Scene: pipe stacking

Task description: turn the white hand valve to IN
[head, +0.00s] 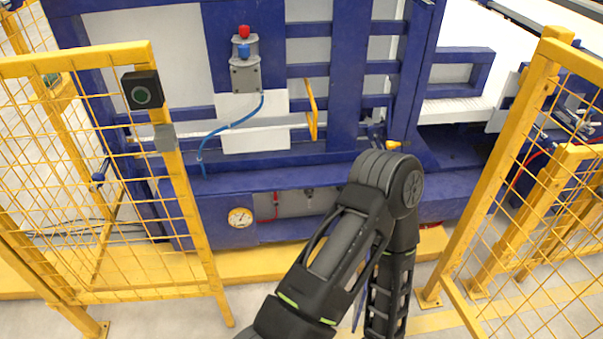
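I cannot clearly make out a white hand valve or an IN marking. A light grey fitting (245,72) with a red knob (244,31) and a blue knob (244,51) is mounted on the blue machine, above a white plate (255,135). A blue hose (230,125) runs from it down to the left. One black arm of mine rises from the bottom middle, bends at its elbow below the machine's middle, and drops out of the bottom edge. Neither gripper shows.
A round gauge (240,217) is low on the blue machine (345,75). Another yellow fence (510,165) stands at right. The opening between them is free apart from my arm.

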